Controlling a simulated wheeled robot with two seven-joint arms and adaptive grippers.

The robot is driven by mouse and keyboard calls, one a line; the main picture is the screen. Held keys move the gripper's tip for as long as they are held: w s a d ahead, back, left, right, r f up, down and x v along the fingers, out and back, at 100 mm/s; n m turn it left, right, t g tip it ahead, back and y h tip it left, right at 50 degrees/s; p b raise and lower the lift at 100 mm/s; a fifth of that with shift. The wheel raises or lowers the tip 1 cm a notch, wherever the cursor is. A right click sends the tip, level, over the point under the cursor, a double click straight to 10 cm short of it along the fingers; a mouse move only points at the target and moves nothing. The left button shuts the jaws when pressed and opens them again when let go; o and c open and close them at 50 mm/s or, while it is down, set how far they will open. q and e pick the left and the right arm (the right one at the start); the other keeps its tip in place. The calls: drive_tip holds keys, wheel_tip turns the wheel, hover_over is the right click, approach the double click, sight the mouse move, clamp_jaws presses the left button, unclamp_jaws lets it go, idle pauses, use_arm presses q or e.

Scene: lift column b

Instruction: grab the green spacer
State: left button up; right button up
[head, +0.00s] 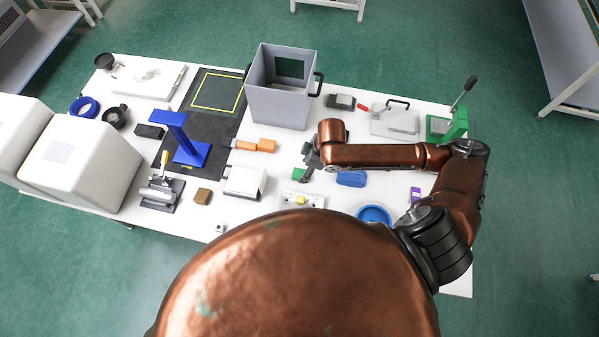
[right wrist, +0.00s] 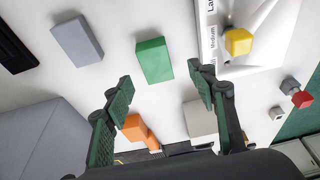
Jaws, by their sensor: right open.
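The green spacer (head: 298,174) is a small block lying on the white table; in the head view it is partly hidden by my right gripper (head: 309,166). In the right wrist view the green spacer (right wrist: 154,60) lies flat, just beyond the tips of my right gripper (right wrist: 160,88) and roughly centred between its two fingers. The fingers are spread, with nothing between them and no visible contact with the spacer. My left gripper does not show.
A blue block (head: 351,178) lies to the right of the spacer. Orange pieces (head: 266,145) lie to the left. A tall grey bin (head: 280,103) stands behind. A white fixture with a yellow block (head: 300,199) sits in front, and a blue round dish (head: 374,214) is at front right.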

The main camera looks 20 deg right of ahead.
sight(301, 174)
drive_tip(key=x, duration=0.4)
drive_tip(key=shift+w+d, duration=0.2)
drive_tip(key=shift+d, duration=0.05)
drive_tip(key=shift+w+a+f+b, duration=0.15)
drive_tip(key=shift+f+b, duration=0.2)
drive_tip(key=shift+f, duration=0.2)
drive_tip(key=shift+c, duration=0.2)
drive_tip(key=c, duration=1.2)
drive_tip(key=shift+r, duration=0.1)
drive_tip(key=shift+c, duration=0.2)
